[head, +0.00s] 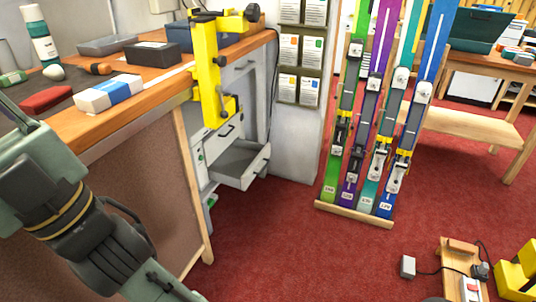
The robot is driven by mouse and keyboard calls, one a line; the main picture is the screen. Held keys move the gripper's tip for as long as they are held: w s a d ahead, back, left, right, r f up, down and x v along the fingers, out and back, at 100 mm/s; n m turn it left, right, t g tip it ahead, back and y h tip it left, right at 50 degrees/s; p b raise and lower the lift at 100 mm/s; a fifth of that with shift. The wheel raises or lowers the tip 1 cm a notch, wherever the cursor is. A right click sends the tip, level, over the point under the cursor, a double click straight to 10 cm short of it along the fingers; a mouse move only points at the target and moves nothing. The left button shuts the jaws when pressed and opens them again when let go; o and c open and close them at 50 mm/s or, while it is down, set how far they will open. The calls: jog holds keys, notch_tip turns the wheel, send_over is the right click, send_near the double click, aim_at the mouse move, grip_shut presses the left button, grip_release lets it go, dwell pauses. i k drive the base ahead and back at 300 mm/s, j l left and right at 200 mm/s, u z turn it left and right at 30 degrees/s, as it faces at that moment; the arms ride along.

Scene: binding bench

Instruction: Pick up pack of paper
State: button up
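A small white pack with a blue band (109,93) lies flat near the front edge of the wooden bench top (75,132); it looks like the pack of paper, though I cannot read any label. Nothing covers it. My gripper (172,290) is at the lower end of my arm, at the bottom edge of the view, below the bench top and in front of its side panel. It is apart from the pack. Its fingertips are not clearly visible, so I cannot tell whether it is open or shut.
A red object (46,100) lies left of the pack, with a dark box (152,54) behind it. A yellow clamp (206,75) stands at the bench edge. A drawer (238,163) hangs open beneath. Skis (378,120) stand in a rack. Red carpet between is clear.

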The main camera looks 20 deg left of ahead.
aim_at(95, 99)
jog(key=u, duration=1.25)
